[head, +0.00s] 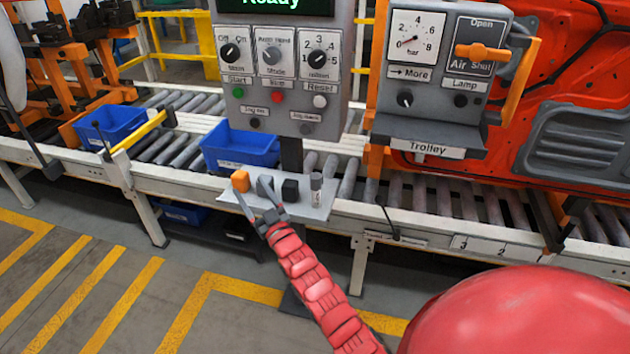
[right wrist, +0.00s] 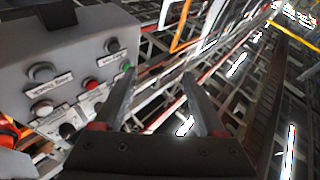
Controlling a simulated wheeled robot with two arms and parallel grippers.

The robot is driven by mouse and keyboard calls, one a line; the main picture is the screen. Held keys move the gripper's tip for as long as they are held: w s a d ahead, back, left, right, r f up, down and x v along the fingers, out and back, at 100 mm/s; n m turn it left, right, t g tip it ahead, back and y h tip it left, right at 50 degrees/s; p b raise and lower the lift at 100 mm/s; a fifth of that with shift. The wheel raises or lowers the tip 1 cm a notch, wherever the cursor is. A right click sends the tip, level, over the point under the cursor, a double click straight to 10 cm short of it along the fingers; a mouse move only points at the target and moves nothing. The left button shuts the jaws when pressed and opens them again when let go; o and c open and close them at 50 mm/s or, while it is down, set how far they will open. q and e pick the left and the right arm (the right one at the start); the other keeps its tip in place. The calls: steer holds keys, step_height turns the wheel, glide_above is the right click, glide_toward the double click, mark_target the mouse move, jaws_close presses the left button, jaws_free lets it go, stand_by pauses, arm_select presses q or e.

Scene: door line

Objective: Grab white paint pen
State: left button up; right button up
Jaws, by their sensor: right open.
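A small upright cylinder with a pale body and a grey top (head: 316,188), which looks like the white paint pen, stands at the right end of the small grey shelf (head: 308,211) below the control panel. My right gripper (head: 254,193) is open and empty over the left part of this shelf, left of the pen. My left gripper is not in view.
The control panel (head: 283,62) hangs above the shelf on a dark post. A blue bin (head: 240,147) stands on the roller conveyor behind, with another blue bin (head: 108,124) further left. The trolley panel (head: 432,75) is at the right. The panel's buttons (right wrist: 85,85) are close in the right wrist view.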

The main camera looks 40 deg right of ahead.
steer(key=w+d+r+m+g+h+p, duration=0.2)
steer(key=w+d+g, duration=0.2)
steer(key=w+d, duration=0.3)
steer(key=m+g+p, duration=0.4)
steer(key=g+p, duration=0.2)
steer(key=g, duration=0.8)
glide_toward(317, 178)
steer(key=b+x, duration=0.3)
steer(key=x, duration=0.3)
steer(key=shift+s+d, duration=0.1)
steer(key=p+x, duration=0.2)
steer(key=x, duration=0.2)
steer(key=shift+r, duration=0.1)
steer(key=shift+w+f, duration=0.3)
steer(key=shift+f, duration=0.25)
steer(key=shift+f+p, duration=0.15)
steer(key=shift+p, duration=0.4)
steer(key=p+x, duration=0.2)
steer(key=x, duration=0.2)
steer(key=shift+w+f, duration=0.15)
steer(key=shift+f, duration=0.35)
jaws_close()
